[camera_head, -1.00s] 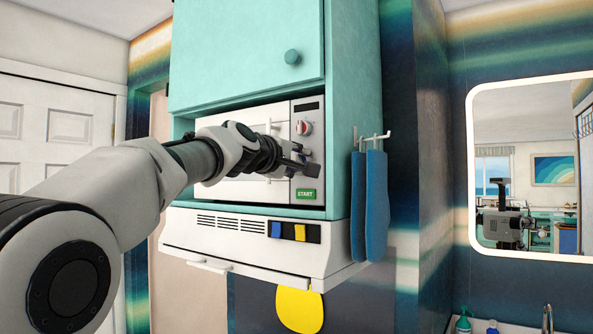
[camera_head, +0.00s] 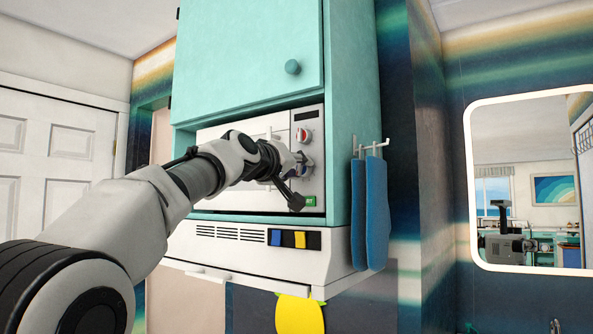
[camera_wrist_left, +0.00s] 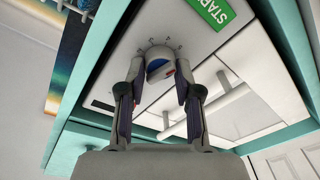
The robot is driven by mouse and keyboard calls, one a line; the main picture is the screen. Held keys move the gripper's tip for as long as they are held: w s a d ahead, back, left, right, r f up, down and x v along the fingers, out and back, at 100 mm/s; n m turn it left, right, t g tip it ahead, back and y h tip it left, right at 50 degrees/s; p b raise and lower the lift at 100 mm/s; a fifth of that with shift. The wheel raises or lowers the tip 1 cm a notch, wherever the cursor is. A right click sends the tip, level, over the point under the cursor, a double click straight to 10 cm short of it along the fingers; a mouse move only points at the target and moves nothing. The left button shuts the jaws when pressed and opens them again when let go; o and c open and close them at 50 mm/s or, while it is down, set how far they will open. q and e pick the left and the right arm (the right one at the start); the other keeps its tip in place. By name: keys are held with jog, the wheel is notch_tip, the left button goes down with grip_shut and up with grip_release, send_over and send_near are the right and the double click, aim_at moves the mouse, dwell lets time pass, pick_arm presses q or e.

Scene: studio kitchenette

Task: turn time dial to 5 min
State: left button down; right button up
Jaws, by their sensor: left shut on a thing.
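The microwave (camera_head: 312,112) sits in a teal cabinet, with its control panel on the right. The lower dial, the time dial (camera_head: 304,170), is mostly covered by my left gripper (camera_head: 300,173) in the head view. In the left wrist view the dial (camera_wrist_left: 158,68) is a round knob with a blue face and a ring of small marks. My left gripper's two fingers (camera_wrist_left: 158,80) are closed on its sides. The dial's exact setting is too small to read. The upper red and white dial (camera_head: 303,135) is free. My right gripper is not in view.
The green START button (camera_wrist_left: 212,10) is close to the gripped dial and partly covered in the head view. The door handle (camera_wrist_left: 202,110) lies beside the gripper. Blue mitts (camera_head: 370,212) hang on the cabinet's right side. A range hood (camera_head: 230,250) is below.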

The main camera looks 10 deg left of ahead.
pick_arm(q)
jog(key=shift+r, duration=0.2)
jog(key=c, duration=1)
grip_release()
jog(key=shift+o, duration=1)
jog(key=shift+w+f, duration=0.1)
jog(key=shift+f, duration=0.05)
jog(key=v, duration=0.7)
jog(key=shift+s, duration=0.3)
jog(key=shift+w+f, duration=0.1)
